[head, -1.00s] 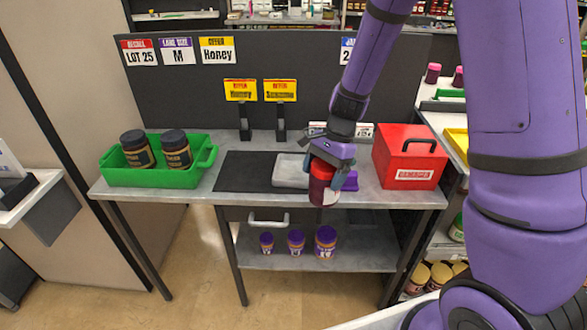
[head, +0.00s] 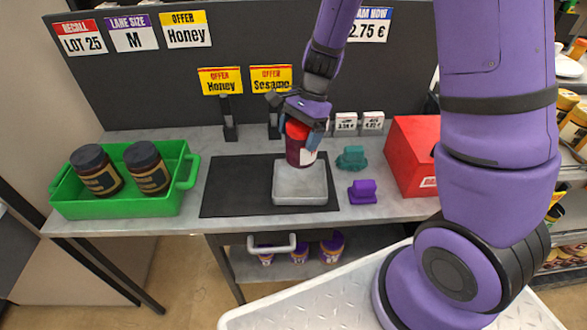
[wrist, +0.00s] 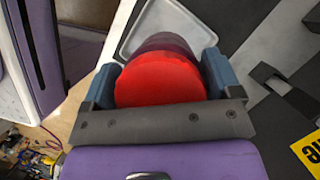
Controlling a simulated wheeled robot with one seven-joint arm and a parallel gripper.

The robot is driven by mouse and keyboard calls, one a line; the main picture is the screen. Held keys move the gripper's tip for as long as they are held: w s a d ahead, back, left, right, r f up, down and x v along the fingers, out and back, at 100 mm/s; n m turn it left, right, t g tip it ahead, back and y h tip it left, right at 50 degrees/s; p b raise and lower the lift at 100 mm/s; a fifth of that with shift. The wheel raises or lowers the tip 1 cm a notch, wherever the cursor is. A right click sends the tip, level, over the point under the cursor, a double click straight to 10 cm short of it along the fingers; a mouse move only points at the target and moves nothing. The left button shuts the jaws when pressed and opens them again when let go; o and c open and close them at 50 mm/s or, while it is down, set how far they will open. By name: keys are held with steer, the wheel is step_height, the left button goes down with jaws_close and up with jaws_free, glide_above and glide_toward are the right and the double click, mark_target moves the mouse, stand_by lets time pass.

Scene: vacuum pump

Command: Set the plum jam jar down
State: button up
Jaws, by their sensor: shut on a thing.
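The plum jam jar (head: 299,152) has a red lid and a dark red body with a pale label. My gripper (head: 303,118) is shut on it from above and holds it upright over the far part of a light grey tray (head: 300,195). In the wrist view the red lid (wrist: 160,80) sits between the two blue-grey fingers (wrist: 160,78), with the tray rim (wrist: 126,45) beyond it. I cannot tell whether the jar's base touches the tray.
The tray lies on a dark mat (head: 232,190). A green crate (head: 120,205) with two dark jars stands left. A teal stamp-like piece (head: 352,158), a purple one (head: 363,192) and a red box (head: 410,155) stand right. Sign holders (head: 229,125) stand behind. Purple-lidded jars (head: 331,246) sit on the lower shelf.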

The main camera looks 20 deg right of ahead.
mark_target(299, 162)
steer(key=shift+f, duration=4.8)
steer(key=shift+f, duration=0.15)
steer(key=o, duration=1)
steer(key=shift+o, duration=0.2)
